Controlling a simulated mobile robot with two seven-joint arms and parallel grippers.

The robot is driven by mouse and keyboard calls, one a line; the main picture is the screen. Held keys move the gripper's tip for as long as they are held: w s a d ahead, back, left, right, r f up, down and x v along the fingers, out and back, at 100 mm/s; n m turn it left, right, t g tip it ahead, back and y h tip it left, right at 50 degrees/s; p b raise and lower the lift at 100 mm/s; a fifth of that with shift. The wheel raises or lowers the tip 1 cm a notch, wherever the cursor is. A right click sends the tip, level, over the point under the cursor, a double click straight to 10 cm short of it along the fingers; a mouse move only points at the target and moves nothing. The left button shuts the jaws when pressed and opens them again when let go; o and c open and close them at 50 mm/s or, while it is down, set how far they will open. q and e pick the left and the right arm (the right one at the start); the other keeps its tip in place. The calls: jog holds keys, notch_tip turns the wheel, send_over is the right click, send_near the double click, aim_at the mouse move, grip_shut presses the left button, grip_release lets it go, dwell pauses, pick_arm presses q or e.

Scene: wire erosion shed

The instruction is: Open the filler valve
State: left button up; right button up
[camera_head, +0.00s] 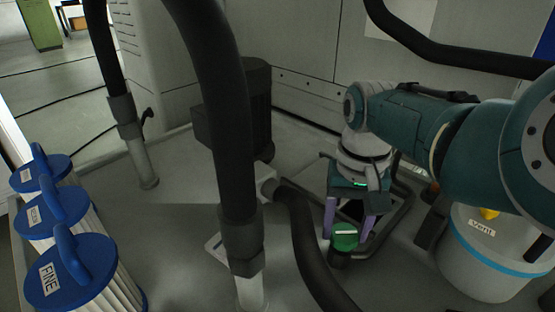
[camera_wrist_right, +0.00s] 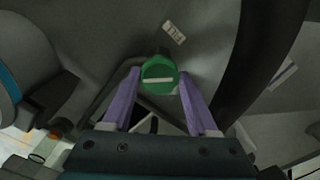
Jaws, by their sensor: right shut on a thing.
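The filler valve shows as a round green knob (camera_head: 343,243) low on the floor area, right of centre in the head view. It also shows in the right wrist view (camera_wrist_right: 159,74), with a white bar across its top that lies about level there. My right gripper (camera_head: 347,233) reaches down over it with its two purple fingers. In the right wrist view the gripper (camera_wrist_right: 158,84) has one fingertip at each side of the knob and is shut on it. A FILL label (camera_wrist_right: 173,33) lies just beyond the knob. The valve's body below the knob is mostly hidden. My left gripper is not in view.
Thick black hoses (camera_head: 226,100) cross the middle of the head view, and one hose (camera_head: 307,245) runs close left of the valve. Blue-topped filters (camera_head: 83,263) stand at the left. A white bucket with a blue band (camera_head: 477,262) stands at the right, below my arm.

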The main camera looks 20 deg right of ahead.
aim_at(345, 232)
jog(key=shift+n, duration=0.7)
jog(key=o, duration=1.4)
jog(key=shift+c, duration=0.2)
notch_tip(345, 232, up, 10)
jog(key=p, duration=0.7)
